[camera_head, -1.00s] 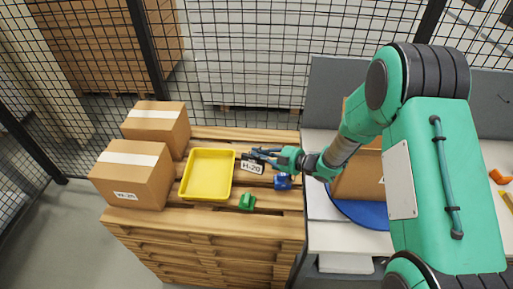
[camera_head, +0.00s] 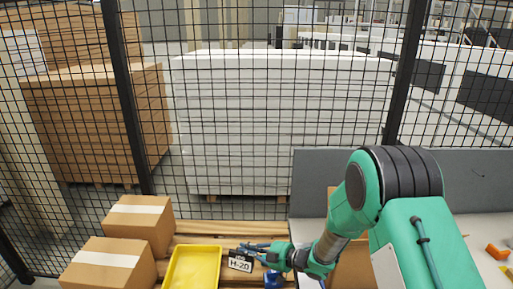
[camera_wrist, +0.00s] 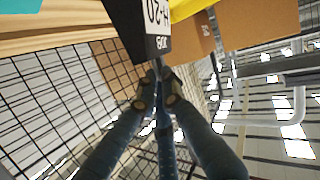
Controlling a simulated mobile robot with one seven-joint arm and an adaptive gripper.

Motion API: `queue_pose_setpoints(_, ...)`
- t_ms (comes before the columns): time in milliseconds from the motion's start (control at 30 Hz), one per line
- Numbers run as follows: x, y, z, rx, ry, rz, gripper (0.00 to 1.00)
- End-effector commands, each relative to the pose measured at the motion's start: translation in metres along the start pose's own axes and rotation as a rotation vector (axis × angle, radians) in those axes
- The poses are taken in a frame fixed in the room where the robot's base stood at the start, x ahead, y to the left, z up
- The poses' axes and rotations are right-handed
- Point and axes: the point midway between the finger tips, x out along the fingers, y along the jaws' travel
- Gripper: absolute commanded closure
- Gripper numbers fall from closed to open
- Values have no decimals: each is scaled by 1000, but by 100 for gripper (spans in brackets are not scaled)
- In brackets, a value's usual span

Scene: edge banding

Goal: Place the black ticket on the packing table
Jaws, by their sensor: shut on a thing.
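The black ticket (camera_head: 241,261) has a white label reading H-20. My gripper (camera_head: 246,248) is shut on it and holds it up beside the yellow tray. In the wrist view the ticket (camera_wrist: 138,32) is pinched at its edge between the fingertips of my gripper (camera_wrist: 158,77). The packing table (camera_head: 452,222) is on the right, behind and under my arm, and only part of its light top shows.
The yellow tray (camera_head: 193,270) lies on wooden pallets (camera_head: 228,228). Two cardboard boxes (camera_head: 140,221) stand at the left. A blue item (camera_head: 274,280) is below my wrist. A cardboard box (camera_head: 352,262) stands on the table behind my arm. A mesh fence (camera_head: 265,120) runs along the back.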

Motion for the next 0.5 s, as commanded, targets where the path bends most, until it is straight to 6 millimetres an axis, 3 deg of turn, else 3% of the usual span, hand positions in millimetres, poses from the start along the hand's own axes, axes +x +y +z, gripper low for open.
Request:
queue_pose_setpoints(267,-17,22,-4,36,-43,115,100)
queue_pose_setpoints(500,-53,56,-1,97,-119,310,100)
